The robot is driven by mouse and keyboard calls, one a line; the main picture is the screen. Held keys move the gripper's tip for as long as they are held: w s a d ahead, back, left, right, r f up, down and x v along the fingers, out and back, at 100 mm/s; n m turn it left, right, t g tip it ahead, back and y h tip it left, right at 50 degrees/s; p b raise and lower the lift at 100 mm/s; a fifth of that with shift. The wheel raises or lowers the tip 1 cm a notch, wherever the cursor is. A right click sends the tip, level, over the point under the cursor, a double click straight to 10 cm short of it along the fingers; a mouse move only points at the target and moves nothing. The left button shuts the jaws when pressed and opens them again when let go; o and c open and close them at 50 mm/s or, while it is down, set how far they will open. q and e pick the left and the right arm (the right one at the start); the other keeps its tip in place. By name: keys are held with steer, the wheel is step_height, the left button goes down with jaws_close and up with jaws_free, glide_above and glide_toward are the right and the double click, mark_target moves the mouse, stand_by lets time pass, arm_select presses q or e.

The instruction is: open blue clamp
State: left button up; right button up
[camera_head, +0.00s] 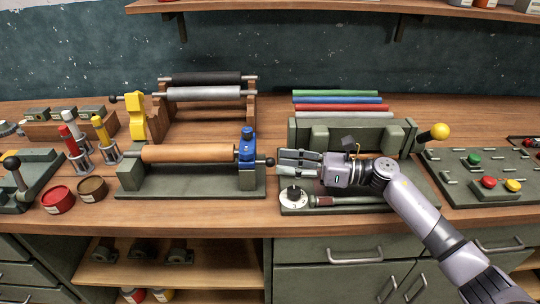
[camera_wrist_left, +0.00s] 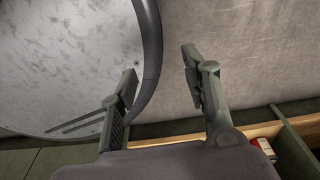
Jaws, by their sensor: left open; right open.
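The blue clamp (camera_head: 247,147) sits on top of the right-hand support of a green roller stand (camera_head: 190,187), at the right end of a wooden roller (camera_head: 188,153). A black knob (camera_head: 269,162) sticks out just right of it. My right gripper (camera_head: 281,163) comes in from the right. Its fingers point left toward the clamp and are a short way from the black knob; I cannot tell whether they touch anything. It is open. My left gripper (camera_wrist_left: 165,95) shows only in the left wrist view, open and empty, with its fingers apart, away from the clamp.
A yellow clamp (camera_head: 138,115) stands on a wooden rack with rollers behind. Red and yellow hand tools and small tins stand at the left. A button panel (camera_head: 490,178) is at the right.

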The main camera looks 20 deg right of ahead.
mark_target(273, 159)
steer(key=x, duration=0.4)
steer(key=shift+r+p, duration=0.1)
steer(key=shift+p, duration=0.3)
steer(key=shift+w+a, duration=0.2)
steer(key=shift+a, duration=0.1)
arm_select(q)
steer(key=shift+s+r, duration=0.45)
steer(key=shift+r, duration=0.25)
arm_select(e)
jaws_close()
